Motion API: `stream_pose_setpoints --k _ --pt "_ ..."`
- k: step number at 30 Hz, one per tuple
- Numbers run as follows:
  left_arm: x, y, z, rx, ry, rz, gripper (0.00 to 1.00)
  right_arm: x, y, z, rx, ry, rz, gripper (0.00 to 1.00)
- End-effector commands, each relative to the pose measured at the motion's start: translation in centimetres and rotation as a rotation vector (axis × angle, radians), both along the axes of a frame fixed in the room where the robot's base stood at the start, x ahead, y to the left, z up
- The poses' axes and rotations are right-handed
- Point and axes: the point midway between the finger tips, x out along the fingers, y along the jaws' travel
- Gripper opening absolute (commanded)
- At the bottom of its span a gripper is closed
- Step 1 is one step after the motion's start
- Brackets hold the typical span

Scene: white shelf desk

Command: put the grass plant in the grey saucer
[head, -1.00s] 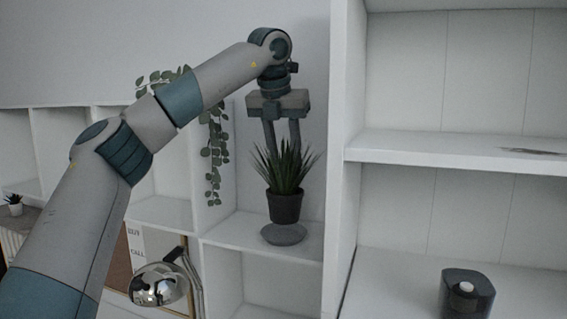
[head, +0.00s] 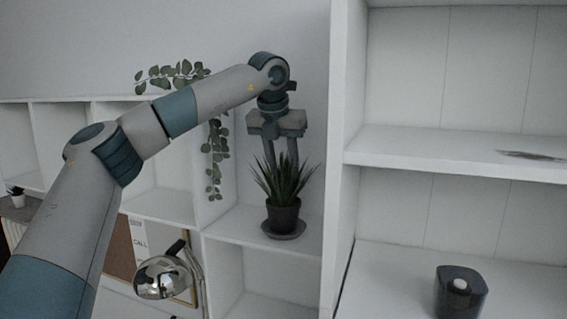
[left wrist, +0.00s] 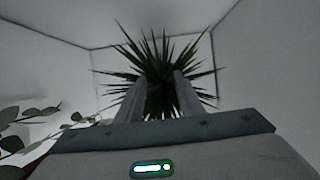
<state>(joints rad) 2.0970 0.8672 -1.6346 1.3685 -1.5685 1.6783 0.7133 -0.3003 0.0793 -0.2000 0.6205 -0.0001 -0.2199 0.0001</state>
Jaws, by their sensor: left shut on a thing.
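The grass plant (head: 284,183) has spiky green leaves and a dark pot (head: 283,217). It stands upright over the grey saucer (head: 299,234) on the white shelf. The pot's base looks to be within the saucer's rim; whether it bears on it fully I cannot tell. My left gripper (head: 283,160) points down from above, its fingers among the leaves, shut on the plant. In the left wrist view the leaves of the grass plant (left wrist: 160,55) spread around my left gripper's fingers (left wrist: 162,95); pot and saucer are hidden there. My right gripper is not in view.
A tall white shelf side (head: 340,160) stands close to the right of the plant. A trailing leafy plant (head: 216,150) hangs at the left. A chrome lamp (head: 163,277) is lower left. A dark round container (head: 461,290) stands on the right shelf.

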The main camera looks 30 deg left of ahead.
Motion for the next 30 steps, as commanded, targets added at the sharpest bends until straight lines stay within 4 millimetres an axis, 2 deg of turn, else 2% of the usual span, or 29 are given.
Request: stream_pose_setpoints --k 2,15,16,18,30 --pt "-0.02 -0.03 -0.17 -0.001 -0.003 -0.002 0.0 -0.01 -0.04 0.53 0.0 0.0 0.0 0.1" --pt "0.0 -0.06 -0.85 -0.002 -0.005 0.0 0.0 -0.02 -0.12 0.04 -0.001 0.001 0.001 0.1" --pt "-0.02 -0.05 -0.88 -0.002 -0.001 -0.001 0.39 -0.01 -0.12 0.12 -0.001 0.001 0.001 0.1" --pt "-0.01 -0.04 -0.83 -0.001 -0.001 0.0 0.53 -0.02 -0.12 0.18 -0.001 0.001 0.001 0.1" --pt "-0.02 -0.03 -0.59 -0.001 -0.001 0.0 0.53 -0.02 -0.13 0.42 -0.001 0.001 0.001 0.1"
